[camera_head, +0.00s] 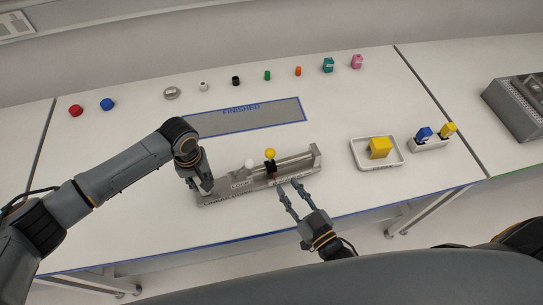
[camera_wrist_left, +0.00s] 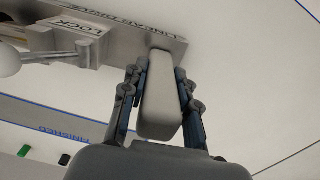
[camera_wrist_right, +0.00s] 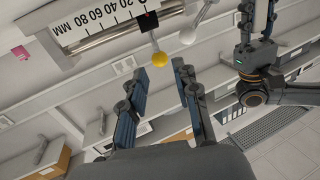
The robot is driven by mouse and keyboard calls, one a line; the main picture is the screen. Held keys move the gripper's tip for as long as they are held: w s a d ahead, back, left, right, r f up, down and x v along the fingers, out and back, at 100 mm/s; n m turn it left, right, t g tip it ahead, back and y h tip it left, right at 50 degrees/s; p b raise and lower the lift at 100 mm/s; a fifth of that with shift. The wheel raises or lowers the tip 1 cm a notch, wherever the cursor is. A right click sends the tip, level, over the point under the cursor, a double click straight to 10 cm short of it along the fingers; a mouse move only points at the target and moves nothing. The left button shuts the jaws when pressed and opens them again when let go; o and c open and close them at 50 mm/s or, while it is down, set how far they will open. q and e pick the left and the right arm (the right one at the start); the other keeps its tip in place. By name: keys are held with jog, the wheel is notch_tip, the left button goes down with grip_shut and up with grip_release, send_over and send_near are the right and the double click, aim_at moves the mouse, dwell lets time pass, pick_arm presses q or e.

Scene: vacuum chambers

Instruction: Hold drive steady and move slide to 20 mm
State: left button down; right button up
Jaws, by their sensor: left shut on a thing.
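The linear drive (camera_head: 305,165) is a long grey rail on the table. Its black slide (camera_head: 270,167) has a yellow ball knob (camera_head: 270,153). A lock lever with a white ball (camera_head: 249,163) stands left of it. My left gripper (camera_head: 203,188) is shut on the pale grey grip block (camera_wrist_left: 162,95) at the drive's left end. My right gripper (camera_head: 288,186) is open and empty in front of the slide. In the right wrist view the yellow knob (camera_wrist_right: 158,58) is just beyond the fingertips, apart from them. The slide (camera_wrist_right: 148,22) is by the low end of the mm scale (camera_wrist_right: 95,20); its exact reading is unclear.
A blue-edged FINISHED mat (camera_head: 245,117) lies behind the drive. A white tray (camera_head: 400,162) with a yellow block (camera_head: 380,147) and a holder with blue and yellow pieces (camera_head: 430,144) stand at right. Several small items line the back. The table's front edge is close to the drive.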

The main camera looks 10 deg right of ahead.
aim_at(271, 158)
jog(key=x, duration=1.2)
jog(key=shift+w+d, duration=0.15)
jog(key=shift+d, duration=0.25)
jog(key=shift+c, duration=0.2)
